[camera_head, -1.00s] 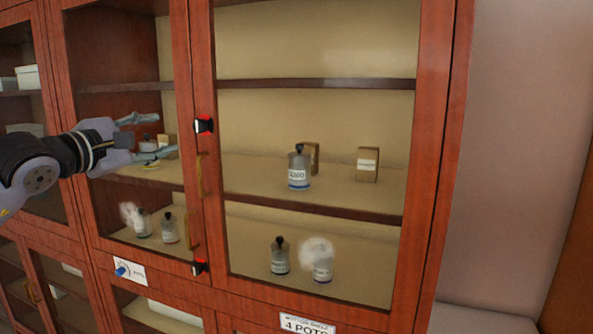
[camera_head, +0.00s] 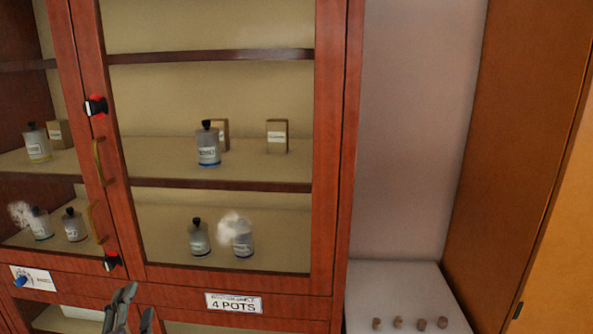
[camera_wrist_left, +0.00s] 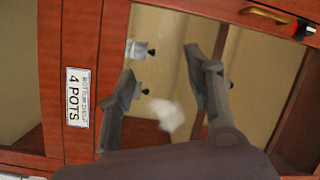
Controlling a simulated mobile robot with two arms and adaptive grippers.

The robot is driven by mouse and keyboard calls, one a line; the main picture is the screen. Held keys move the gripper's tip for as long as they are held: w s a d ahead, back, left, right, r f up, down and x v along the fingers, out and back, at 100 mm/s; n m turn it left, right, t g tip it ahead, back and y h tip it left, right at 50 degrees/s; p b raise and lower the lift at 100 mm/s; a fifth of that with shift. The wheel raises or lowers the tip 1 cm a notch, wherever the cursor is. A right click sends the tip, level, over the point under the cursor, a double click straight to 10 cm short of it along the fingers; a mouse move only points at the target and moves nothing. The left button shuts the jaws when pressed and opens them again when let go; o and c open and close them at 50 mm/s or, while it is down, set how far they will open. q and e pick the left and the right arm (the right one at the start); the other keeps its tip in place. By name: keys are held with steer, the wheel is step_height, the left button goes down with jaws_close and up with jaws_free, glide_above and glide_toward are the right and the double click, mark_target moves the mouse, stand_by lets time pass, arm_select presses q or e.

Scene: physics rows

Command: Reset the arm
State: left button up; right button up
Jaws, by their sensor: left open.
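My left gripper (camera_head: 130,312) shows at the bottom edge of the head view, in front of the lower cabinet part, with its fingers pointing up. In the left wrist view the left gripper (camera_wrist_left: 165,85) is open, its two fingers apart with nothing held between them. Beyond the fingers is the cabinet glass with bottles and a white puff (camera_wrist_left: 167,114) behind it. My right gripper is not in view.
The red-brown cabinet (camera_head: 338,150) has glass doors with brass handles (camera_head: 99,163) and a "4 POTS" label (camera_head: 233,303). Inside stand bottles (camera_head: 208,146) and small boxes (camera_head: 277,136). A white counter (camera_head: 395,285) with several small brown pieces is at right.

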arm_select(q)
steer(key=s+d+f+n+g+h, duration=0.1)
steer(key=s+f+n+g, duration=0.3)
steer(key=f, duration=0.4)
steer(key=s+d+f+n+g, duration=0.2)
steer(key=s+f+g, duration=0.2)
steer(key=s+f, duration=0.4)
steer(key=s+d+f+n+g+h, duration=0.1)
steer(key=s+d+f+g+h, duration=0.2)
steer(key=s, duration=0.4)
steer(key=s+d+f+n+g+h, duration=0.1)
steer(key=s+d+f+g, duration=0.2)
steer(key=s+f, duration=0.35)
step_height(320, 180, down, 25)
steer(key=s+g, duration=0.1)
steer(key=s, duration=0.1)
steer(key=s+a+f+g+b, duration=0.1)
steer(key=s+a+f, duration=0.1)
steer(key=s+f, duration=1.4)
step_height(320, 180, down, 2)
steer(key=shift+s+a+y, duration=0.3)
steer(key=shift+c, duration=0.4)
